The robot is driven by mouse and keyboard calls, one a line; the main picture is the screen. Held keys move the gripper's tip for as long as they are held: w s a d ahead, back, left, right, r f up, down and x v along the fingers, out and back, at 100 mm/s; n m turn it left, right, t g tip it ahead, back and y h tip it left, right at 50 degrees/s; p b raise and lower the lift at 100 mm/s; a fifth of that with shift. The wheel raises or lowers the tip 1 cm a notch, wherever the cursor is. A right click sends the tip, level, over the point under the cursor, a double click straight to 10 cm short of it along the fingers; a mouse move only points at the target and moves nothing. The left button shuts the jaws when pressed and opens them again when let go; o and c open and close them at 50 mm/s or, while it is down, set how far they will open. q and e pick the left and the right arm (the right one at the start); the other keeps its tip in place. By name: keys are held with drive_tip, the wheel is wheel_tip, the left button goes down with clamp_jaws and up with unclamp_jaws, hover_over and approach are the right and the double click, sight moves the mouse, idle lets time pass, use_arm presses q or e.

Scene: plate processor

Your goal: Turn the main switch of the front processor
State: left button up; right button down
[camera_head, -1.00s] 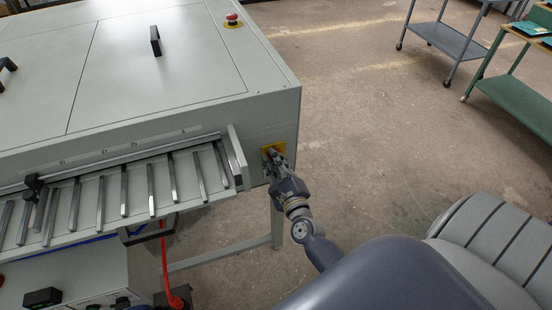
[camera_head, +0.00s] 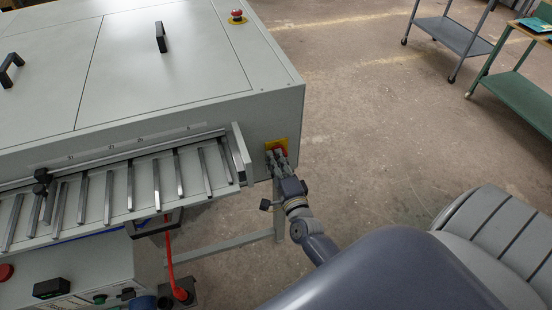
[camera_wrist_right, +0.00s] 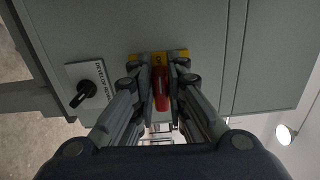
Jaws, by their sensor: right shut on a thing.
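The front processor (camera_head: 180,75) is a large light-grey machine on the left of the head view. Its main switch is a red handle on a yellow plate (camera_head: 269,145) on the front face near the right corner. In the right wrist view the red handle (camera_wrist_right: 161,88) stands between my fingers, with the yellow plate (camera_wrist_right: 181,55) behind it. My right gripper (camera_head: 278,157) is at the switch and shut on the red handle; it also shows in the right wrist view (camera_wrist_right: 161,80). The fingers partly hide the plate. My left gripper is not in view.
A black rotary knob on a white label (camera_wrist_right: 86,92) sits beside the switch in the wrist view. A slatted feed tray (camera_head: 140,190) juts out left of the switch. A red emergency button (camera_head: 237,16) is on top. Open floor (camera_head: 370,130) lies to the right, with carts beyond.

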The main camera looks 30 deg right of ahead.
drive_tip(key=shift+w+r+n, duration=0.1)
drive_tip(key=shift+n, duration=0.3)
drive_tip(key=c, duration=1.7)
unclamp_jaws()
drive_tip(key=shift+o, duration=0.5)
drive_tip(key=shift+f, duration=0.2)
drive_tip(key=v, duration=1.2)
